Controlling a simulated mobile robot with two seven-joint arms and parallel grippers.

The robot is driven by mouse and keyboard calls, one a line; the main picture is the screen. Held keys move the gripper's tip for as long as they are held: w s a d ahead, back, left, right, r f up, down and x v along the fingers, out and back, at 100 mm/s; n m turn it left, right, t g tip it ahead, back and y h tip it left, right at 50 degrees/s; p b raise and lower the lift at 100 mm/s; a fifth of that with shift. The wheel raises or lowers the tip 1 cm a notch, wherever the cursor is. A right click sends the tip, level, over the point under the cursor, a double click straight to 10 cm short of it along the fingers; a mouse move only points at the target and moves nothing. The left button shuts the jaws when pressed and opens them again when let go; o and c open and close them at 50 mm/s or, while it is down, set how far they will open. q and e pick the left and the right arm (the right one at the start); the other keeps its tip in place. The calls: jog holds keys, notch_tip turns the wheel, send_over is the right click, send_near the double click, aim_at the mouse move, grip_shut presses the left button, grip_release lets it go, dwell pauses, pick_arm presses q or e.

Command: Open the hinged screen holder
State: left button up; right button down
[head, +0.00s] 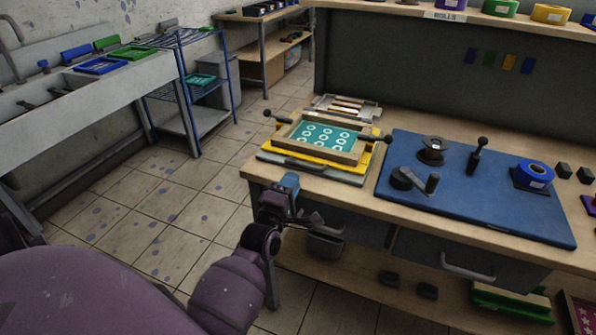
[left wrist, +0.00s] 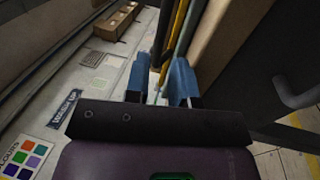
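The hinged screen holder is a wooden frame (head: 357,153) around a teal mesh with white rings. It lies about flat over a yellow board (head: 272,147) at the near left corner of the workbench. Black-knobbed arms stick out at its left and right. My left gripper (head: 289,183), with blue fingertips, is in front of the bench edge, just below and nearer than the holder. In the left wrist view my left gripper (left wrist: 160,82) is open, with nothing held between its fingers. Yellow and dark edges show beyond the fingertips. My right gripper is not in view.
A blue mat (head: 465,205) with a crank, a knobbed lever and a blue tape roll covers the bench to the right. A drawer handle (head: 467,268) juts from the bench front. A blue rack (head: 190,90) stands left. The tiled floor between is clear.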

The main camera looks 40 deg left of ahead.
pick_arm(q)
jog(key=shift+x, duration=2.2)
jog(key=shift+c, duration=0.5)
grip_shut()
